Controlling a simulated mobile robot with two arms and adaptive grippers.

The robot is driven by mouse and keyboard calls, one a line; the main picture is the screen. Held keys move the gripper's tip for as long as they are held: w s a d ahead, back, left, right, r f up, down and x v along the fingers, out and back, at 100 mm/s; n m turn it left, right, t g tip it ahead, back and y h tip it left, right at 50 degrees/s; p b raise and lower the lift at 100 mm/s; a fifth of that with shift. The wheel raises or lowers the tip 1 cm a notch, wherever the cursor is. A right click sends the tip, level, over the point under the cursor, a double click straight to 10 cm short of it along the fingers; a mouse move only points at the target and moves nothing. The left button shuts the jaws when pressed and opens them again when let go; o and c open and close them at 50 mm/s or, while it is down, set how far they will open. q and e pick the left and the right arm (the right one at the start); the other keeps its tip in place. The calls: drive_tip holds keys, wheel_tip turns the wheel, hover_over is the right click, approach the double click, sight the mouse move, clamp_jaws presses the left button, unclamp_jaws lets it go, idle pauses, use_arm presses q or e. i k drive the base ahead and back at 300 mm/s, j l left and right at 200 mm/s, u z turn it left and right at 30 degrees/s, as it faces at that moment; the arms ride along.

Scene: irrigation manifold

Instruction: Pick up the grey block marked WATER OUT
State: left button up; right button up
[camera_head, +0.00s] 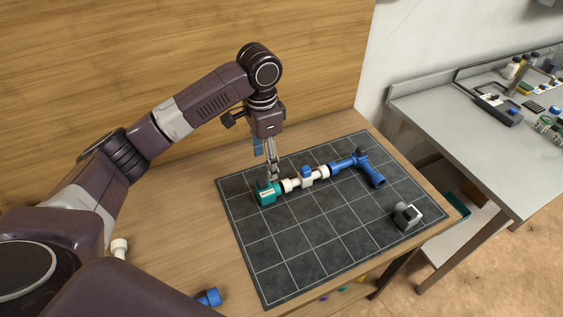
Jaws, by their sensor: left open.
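A grey block (407,216) with a white face sits near the right edge of the dark gridded mat (310,237). I cannot read any marking on it at this size. My left gripper (273,178) points down over the left end of a pipe assembly, at the teal block (268,194). It is open, and I cannot tell whether its fingertips touch the teal block. The grey block is well to the right of this gripper and apart from it. My right gripper does not show.
The assembly's white pipe carries a blue valve (306,174) and joins a blue fitting (370,170) at right. A loose blue piece (209,297) and a white piece (119,247) lie on the wooden table. Front mat squares are clear. A grey bench (480,140) stands right.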

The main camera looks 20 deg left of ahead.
sight(406, 217)
drive_tip(key=k+l, duration=0.5)
drive_tip(key=k, duration=0.15)
drive_tip(key=k+l, duration=0.45)
drive_tip(key=k, duration=0.25)
